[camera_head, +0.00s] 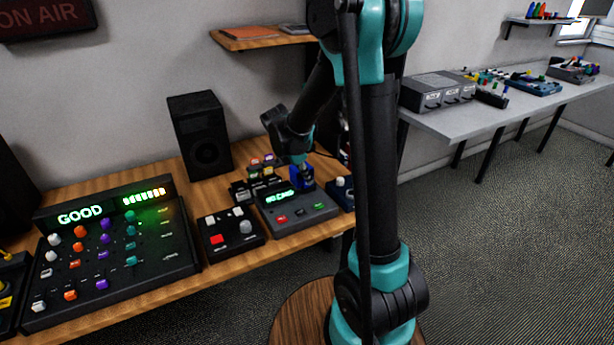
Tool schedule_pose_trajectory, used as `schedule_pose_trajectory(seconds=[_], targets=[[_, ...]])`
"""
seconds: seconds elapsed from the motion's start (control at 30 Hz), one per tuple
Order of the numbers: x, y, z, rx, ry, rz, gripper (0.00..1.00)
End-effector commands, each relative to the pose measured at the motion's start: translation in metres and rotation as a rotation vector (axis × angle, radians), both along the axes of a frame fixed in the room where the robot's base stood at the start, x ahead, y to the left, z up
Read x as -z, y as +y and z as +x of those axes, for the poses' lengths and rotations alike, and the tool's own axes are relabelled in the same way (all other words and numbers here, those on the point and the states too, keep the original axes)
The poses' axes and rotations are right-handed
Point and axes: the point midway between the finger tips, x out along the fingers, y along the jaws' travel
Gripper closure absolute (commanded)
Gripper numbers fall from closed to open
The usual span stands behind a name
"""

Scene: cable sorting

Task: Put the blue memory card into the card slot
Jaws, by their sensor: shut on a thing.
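My gripper (298,164) points down over the back right of a dark grey device (300,217) on the wooden desk. It is shut on the blue memory card (307,181), which shows as a small blue patch below the fingers. The device has a green lit display, a red button and a green button. The card slot itself is hidden behind the card and gripper. I cannot tell whether the card is in the slot or just above it. The fingertips are small and partly hidden.
A rack with several coloured items (258,186) stands behind the device. A control box with a red button (230,232) is to its left, and a blue-grey box with a knob (342,192) is close on its right. A mixer (105,260) reads GOOD. A black speaker (199,135) stands behind.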

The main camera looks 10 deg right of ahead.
Motion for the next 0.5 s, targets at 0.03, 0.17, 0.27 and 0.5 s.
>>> schedule_pose_trajectory(seconds=[0.03, 0.17, 0.27, 0.5], targets=[[0.0009, -0.0001, 0.0, 0.0, 0.0, 0.0, 1.0], [0.0015, 0.0, 0.0001, 0.0, 0.0, 0.0, 1.0], [0.0015, 0.0, 0.0001, 0.0, 0.0, 0.0, 1.0], [0.0014, 0.0, 0.0001, 0.0, 0.0, 0.0, 0.79]])
